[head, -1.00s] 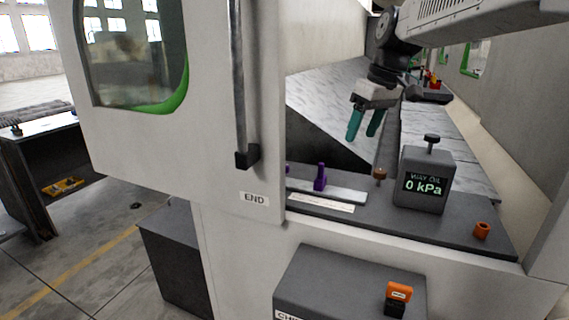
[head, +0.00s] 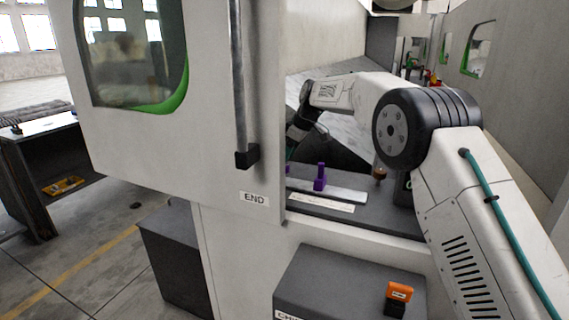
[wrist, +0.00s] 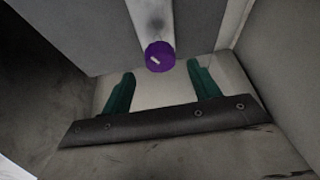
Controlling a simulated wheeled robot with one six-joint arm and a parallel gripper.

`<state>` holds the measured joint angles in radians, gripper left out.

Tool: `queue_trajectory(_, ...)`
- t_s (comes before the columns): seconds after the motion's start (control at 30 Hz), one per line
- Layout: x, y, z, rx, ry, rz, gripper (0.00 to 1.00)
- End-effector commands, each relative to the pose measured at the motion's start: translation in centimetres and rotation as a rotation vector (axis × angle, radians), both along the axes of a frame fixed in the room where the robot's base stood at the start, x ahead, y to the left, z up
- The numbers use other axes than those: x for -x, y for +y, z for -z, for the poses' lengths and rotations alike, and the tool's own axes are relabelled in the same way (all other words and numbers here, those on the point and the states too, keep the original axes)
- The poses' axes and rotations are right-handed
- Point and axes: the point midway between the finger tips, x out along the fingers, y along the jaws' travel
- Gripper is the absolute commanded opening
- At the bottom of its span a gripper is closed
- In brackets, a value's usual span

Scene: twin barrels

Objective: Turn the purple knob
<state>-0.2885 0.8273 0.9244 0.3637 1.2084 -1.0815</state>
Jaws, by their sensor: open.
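In the wrist view a round purple knob (wrist: 160,56) with a short white mark sits at the near end of a pale strip. My gripper (wrist: 160,70) is open, its two green fingers apart on either side below the knob in the picture. The knob appears beyond the fingertips, between their lines; I see no contact. In the head view a purple upright piece (head: 320,178) stands on a pale bar (head: 345,193). I cannot tell whether it belongs to the knob. My gripper's fingers are hidden in the head view, behind the door edge and my wrist.
A white sliding door (head: 215,150) with a vertical handle (head: 241,90) stands left of the opening. A brown knob (head: 379,172) is on the dark ledge beside my arm. An orange-topped switch (head: 399,292) sits on the box in front.

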Motion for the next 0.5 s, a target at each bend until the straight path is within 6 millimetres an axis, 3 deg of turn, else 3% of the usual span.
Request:
queue_trajectory(0.2, -0.2, 1.1, 2.7, 0.001, 0.002, 0.001, 0.61)
queue_trajectory(0.5, -0.3, 1.3, 3.4, 0.0, 0.0, 0.002, 0.61)
